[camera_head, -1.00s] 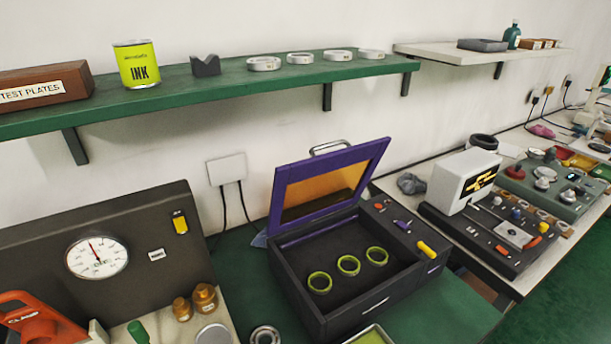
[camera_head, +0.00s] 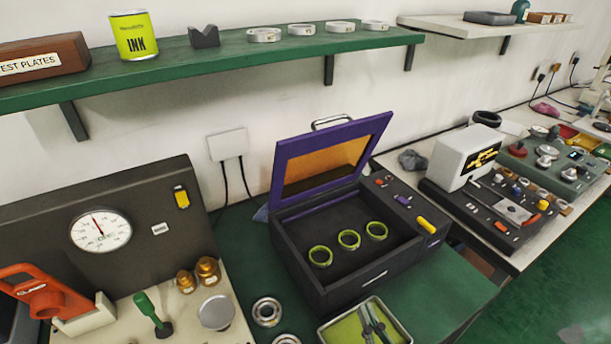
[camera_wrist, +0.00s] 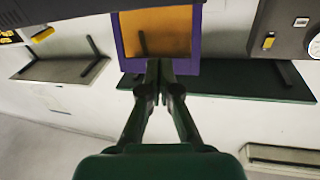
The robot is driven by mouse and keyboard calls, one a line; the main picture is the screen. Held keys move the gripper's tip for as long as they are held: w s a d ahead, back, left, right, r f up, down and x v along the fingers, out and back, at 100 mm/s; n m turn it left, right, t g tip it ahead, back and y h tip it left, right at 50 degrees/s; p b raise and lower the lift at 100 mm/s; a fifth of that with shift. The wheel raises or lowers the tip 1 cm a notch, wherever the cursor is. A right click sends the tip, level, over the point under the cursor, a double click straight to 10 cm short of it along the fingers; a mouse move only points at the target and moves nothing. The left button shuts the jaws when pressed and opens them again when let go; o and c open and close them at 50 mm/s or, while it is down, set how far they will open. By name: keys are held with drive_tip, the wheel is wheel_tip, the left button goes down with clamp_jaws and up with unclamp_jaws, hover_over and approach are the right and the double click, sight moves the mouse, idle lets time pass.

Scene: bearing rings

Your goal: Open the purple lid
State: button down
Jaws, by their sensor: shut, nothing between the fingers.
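The purple lid (camera_head: 283,183) has an orange window and a metal handle on its top edge. It stands raised and tilted back from the dark box (camera_head: 400,262), with the inside open to view. Three yellow-green rings (camera_head: 349,240) lie in the box. My gripper's fingers (camera_head: 370,308) show at the bottom of the head view, in front of the box and over the tray, apart from the lid. In the wrist view my gripper (camera_wrist: 160,66) is shut and empty. The lid (camera_wrist: 194,50) appears beyond its fingertips there.
A metal tray with green lining (camera_head: 328,330) lies before the box. A bearing ring (camera_head: 267,311) is to its left. A dial gauge panel (camera_head: 140,215) stands left, a white instrument (camera_head: 462,158) right. The green shelf (camera_head: 230,62) runs above the lid.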

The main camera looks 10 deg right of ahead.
drive_tip(key=w+a+r+n+t+y, duration=0.1)
drive_tip(key=w+r+n+t+y, duration=0.1)
drive_tip(key=w+r, duration=0.65)
drive_tip(key=n+y, duration=0.2)
drive_tip(key=y, duration=0.2)
approach(299, 141)
drive_tip(key=x, duration=0.7)
drive_tip(key=shift+w, duration=0.1)
drive_tip(key=shift+w+a+r, duration=0.1)
drive_tip(key=shift+r, duration=0.05)
drive_tip(key=w+a+r+g+h, duration=0.1)
drive_tip(key=w+g, duration=0.1)
drive_tip(key=w, duration=0.3)
drive_tip(key=w+a+r+g, duration=0.1)
drive_tip(key=w+a+g, duration=0.1)
drive_tip(key=w, duration=0.3)
drive_tip(key=shift+a+r+h, duration=0.15)
drive_tip(key=shift+r+h, duration=0.25)
drive_tip(key=shift+w, duration=0.1)
